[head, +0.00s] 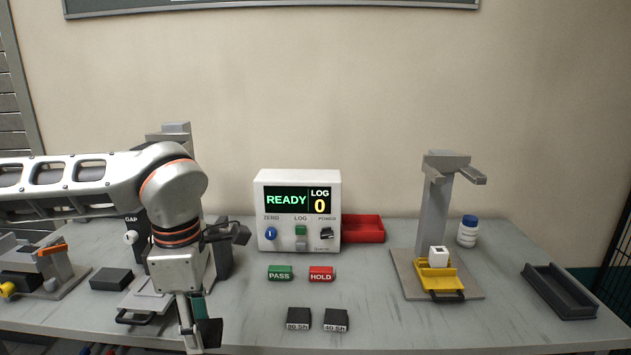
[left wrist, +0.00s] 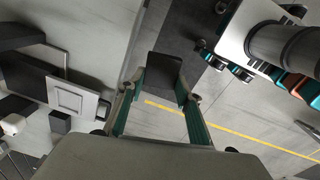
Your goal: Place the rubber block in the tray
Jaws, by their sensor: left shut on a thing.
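My left gripper (head: 196,325) points down at the front edge of the bench and is shut on a dark block, which I take to be the rubber block (head: 209,333). In the left wrist view the block (left wrist: 165,68) sits between the teal fingers of the gripper (left wrist: 162,88), with floor behind it. A long dark grey open tray (head: 560,291) lies at the right end of the bench and looks empty. A yellow sliding tray (head: 437,279) with a white cube (head: 438,255) is under the right stand. My right gripper is not in view.
Two labelled dark blocks, 80 Sh (head: 298,319) and 40 Sh (head: 335,320), lie at the front middle. Behind are PASS (head: 279,273) and HOLD (head: 321,274) blocks, a readout box (head: 298,212) and a red bin (head: 364,229). The right stand (head: 434,215) rises beside a white bottle (head: 468,233).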

